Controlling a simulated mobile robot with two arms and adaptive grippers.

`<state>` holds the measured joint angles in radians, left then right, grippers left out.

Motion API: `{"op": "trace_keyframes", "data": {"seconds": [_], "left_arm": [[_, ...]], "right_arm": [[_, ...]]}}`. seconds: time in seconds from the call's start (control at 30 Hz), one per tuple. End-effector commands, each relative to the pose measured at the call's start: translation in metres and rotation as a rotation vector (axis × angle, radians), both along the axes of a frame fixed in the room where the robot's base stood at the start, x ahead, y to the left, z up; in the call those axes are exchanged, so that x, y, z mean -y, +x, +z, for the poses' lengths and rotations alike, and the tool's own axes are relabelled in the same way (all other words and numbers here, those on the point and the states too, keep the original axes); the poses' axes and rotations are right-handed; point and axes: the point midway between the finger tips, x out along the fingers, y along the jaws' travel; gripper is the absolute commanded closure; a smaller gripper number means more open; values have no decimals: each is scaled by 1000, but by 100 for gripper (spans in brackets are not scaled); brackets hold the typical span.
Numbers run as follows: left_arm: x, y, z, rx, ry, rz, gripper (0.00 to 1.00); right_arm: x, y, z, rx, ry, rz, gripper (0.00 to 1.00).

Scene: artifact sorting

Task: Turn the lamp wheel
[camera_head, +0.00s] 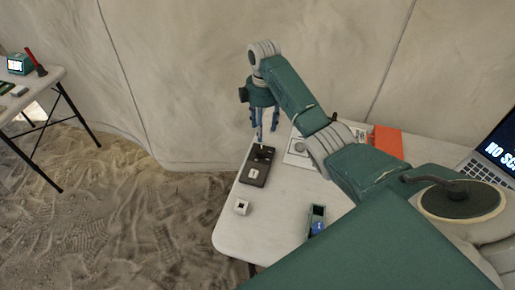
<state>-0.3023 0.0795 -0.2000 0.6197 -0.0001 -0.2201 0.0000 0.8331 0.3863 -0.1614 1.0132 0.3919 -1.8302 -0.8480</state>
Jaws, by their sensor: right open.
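A dark brown box (254,178) with a small pale label and a dark raised knob-like part at its far end lies near the left edge of the white table. I cannot tell for sure whether that part is the lamp wheel. My right gripper (265,132) points down just above the far end of the box, with its fingers apart and nothing visible between them. Whether it touches the box is unclear. No lamp can be made out. My left gripper is out of view.
An orange sheet (388,141) and a laptop (497,152) are farther right. Another table (37,88) stands at the far left, with sandy floor between.

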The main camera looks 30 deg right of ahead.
Motion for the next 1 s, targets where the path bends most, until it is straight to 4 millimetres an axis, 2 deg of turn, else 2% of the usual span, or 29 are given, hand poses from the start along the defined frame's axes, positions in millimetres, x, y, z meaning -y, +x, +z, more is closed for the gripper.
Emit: {"op": "trace_keyframes", "data": {"seconds": [0.03, 0.1, 0.23, 0.6, 0.8, 1.0], "left_arm": [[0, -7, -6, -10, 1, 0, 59], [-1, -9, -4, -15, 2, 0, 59], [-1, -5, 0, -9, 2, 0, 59], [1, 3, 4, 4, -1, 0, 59], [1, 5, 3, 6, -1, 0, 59], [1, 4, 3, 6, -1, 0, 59]], "right_arm": [[0, 0, -6, 0, 0, 0, 51], [0, 0, -9, -1, 1, 0, 51], [0, -1, -24, -3, 0, 0, 51], [-1, 0, -92, -2, 1, 0, 51], [0, 0, -109, -1, -1, 1, 51], [0, 0, -111, 1, -1, 1, 51]]}}
